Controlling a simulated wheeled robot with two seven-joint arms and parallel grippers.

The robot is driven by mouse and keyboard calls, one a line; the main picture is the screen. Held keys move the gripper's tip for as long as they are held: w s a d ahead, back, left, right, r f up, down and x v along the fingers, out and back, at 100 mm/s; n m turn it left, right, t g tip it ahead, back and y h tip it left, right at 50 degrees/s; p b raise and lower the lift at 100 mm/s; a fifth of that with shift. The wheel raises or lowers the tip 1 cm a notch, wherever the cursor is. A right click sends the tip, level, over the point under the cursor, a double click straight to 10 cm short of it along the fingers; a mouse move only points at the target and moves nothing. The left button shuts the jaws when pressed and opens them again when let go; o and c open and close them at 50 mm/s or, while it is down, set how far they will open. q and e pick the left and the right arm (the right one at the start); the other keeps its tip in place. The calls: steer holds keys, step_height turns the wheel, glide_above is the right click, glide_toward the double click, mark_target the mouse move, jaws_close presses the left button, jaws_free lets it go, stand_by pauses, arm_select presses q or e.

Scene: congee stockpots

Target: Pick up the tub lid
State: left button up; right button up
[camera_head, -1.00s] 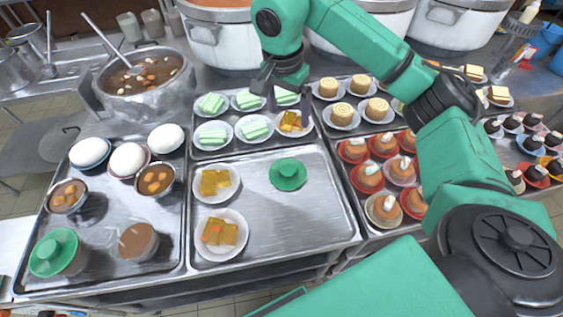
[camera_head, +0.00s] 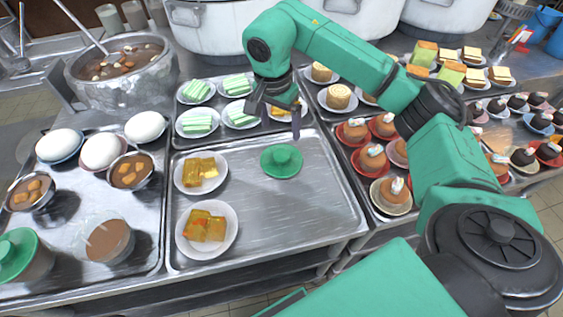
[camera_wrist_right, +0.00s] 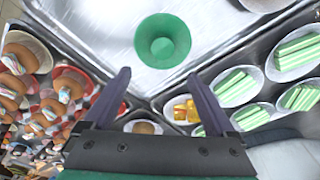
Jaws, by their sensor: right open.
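The green tub lid (camera_head: 281,161), round with a raised knob, lies flat on the metal tray in the middle of the table. It also shows in the right wrist view (camera_wrist_right: 162,40), beyond the fingertips. My right gripper (camera_head: 284,124) is open and empty, just behind the lid and above the tray's back edge. In the right wrist view its two dark fingers (camera_wrist_right: 158,88) are spread apart, with the lid ahead of them and not touched. A second green lid (camera_head: 14,254) covers a tub at the far left. My left gripper is not in view.
Two plates of yellow cakes (camera_head: 201,173) stand left of the lid on its tray (camera_head: 325,215). Plates of green cakes (camera_head: 197,122) are behind. Desserts (camera_head: 372,160) on small plates crowd the right tray. The tray's front right is clear.

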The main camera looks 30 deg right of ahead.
mark_target(281, 155)
steer(key=f+p, duration=0.1)
steer(key=f, duration=0.2)
steer(key=f+p, duration=0.1)
steer(key=f, duration=0.3)
steer(key=w+f+p, duration=0.1)
steer(key=f, duration=0.3)
steer(key=shift+d+f, duration=0.1)
steer(key=shift+d, duration=0.25)
steer(key=shift+d+f, duration=0.1)
steer(key=shift+f, duration=0.25)
steer(key=c, duration=1.4)
